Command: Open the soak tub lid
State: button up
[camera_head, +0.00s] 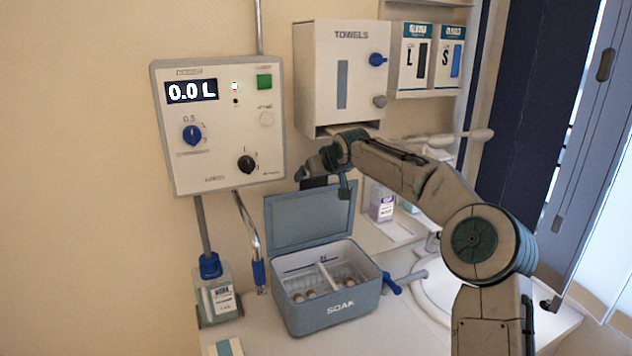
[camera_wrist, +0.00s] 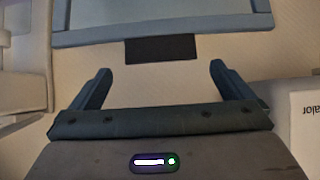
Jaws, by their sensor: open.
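The soak tub (camera_head: 335,300) is a blue-grey box marked SOAK on the counter. Its lid (camera_head: 310,217) stands raised at the back, leaving the inside open to view. Inside are a white divider and several small round items. My gripper (camera_head: 318,178) is behind and above the lid's top edge, partly hidden by the lid and my arm. In the wrist view my gripper (camera_wrist: 160,85) has its fingers wide apart with nothing between them. The lid's blue edge (camera_wrist: 160,35) and a dark tab (camera_wrist: 160,49) lie beyond the fingertips.
A control panel (camera_head: 215,125) reading 0.0 L and a towel dispenser (camera_head: 340,75) are on the wall. A bottle (camera_head: 217,297) stands left of the tub. A blue-handled tap (camera_head: 392,287) and a basin (camera_head: 450,300) are to the right. A white labelled box (camera_wrist: 295,112) is close right.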

jog(key=b+v, duration=0.2)
jog(key=v, duration=0.7)
jog(key=shift+s+r+b, duration=0.2)
jog(key=shift+s+b, duration=0.1)
jog(key=shift+b, duration=0.1)
jog(key=shift+d, duration=0.1)
jog(key=s+f+g+h, duration=0.25)
jog(key=s+f, duration=0.35)
jog(key=s, duration=0.4)
jog(key=s+d+f+m+g, duration=0.1)
jog(key=s+d+f, duration=0.3)
jog(key=s, duration=0.7)
jog(key=s+d+f+m+g+h, duration=0.1)
jog(key=s+d+f, duration=0.4)
jog(key=s, duration=0.6)
jog(key=s+d+f+m+g+h+b, duration=0.1)
jog(key=s+d+f+m, duration=0.2)
jog(key=s, duration=0.8)
jog(key=d+f, duration=0.2)
jog(key=d, duration=0.1)
jog(key=shift+s+d+f, duration=0.25)
